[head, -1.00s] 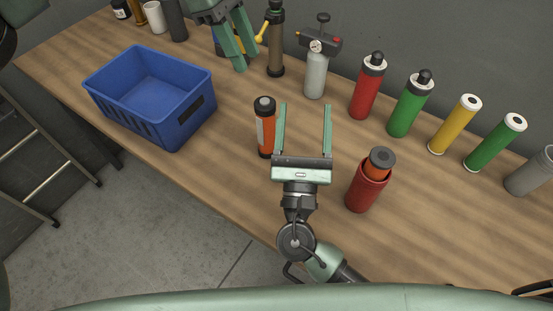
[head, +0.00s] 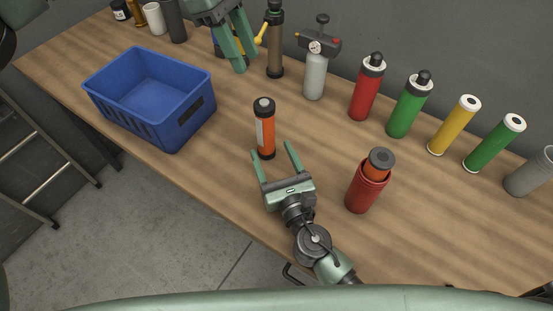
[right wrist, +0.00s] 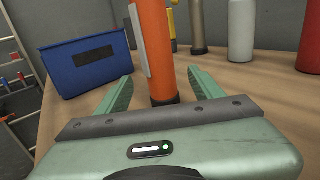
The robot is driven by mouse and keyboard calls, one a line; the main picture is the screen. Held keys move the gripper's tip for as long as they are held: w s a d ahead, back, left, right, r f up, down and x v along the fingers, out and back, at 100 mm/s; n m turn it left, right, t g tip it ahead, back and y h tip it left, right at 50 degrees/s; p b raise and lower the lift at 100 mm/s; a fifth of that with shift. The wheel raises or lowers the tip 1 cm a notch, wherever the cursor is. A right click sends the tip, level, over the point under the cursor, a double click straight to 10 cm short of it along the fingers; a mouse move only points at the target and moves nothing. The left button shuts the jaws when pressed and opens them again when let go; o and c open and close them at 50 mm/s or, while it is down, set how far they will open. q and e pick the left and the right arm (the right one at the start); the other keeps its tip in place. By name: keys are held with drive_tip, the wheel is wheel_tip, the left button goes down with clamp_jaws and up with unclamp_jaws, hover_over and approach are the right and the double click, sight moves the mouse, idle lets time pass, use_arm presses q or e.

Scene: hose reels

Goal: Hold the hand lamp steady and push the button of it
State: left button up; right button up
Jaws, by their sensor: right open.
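The hand lamp, an orange cylinder with a black cap (head: 265,126), stands upright on the wooden bench. My right gripper (head: 270,147) is open and low at the bench, its fingertips to either side of the lamp's lower end. In the right wrist view the lamp's orange body (right wrist: 155,45) rises between the two fingers, with gaps on both sides; its top is cut off there. I cannot make out the button. My left gripper (head: 247,68) is higher, at the back of the bench, its fingers apart with nothing visible between them.
A blue crate (head: 140,124) stands left of the lamp. A red container holding an orange cylinder (head: 367,190) stands to the right. A grey bottle with a gauge (head: 315,75), a red bottle (head: 366,92) and green and yellow cylinders line the back. The bench front is clear.

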sight(269, 146)
drive_tip(key=x, duration=0.6)
drive_tip(key=shift+c, duration=0.4)
clamp_jaws()
use_arm(q)
clamp_jaws()
idle(0.5)
drive_tip(key=shift+f, duration=0.15)
idle(0.6)
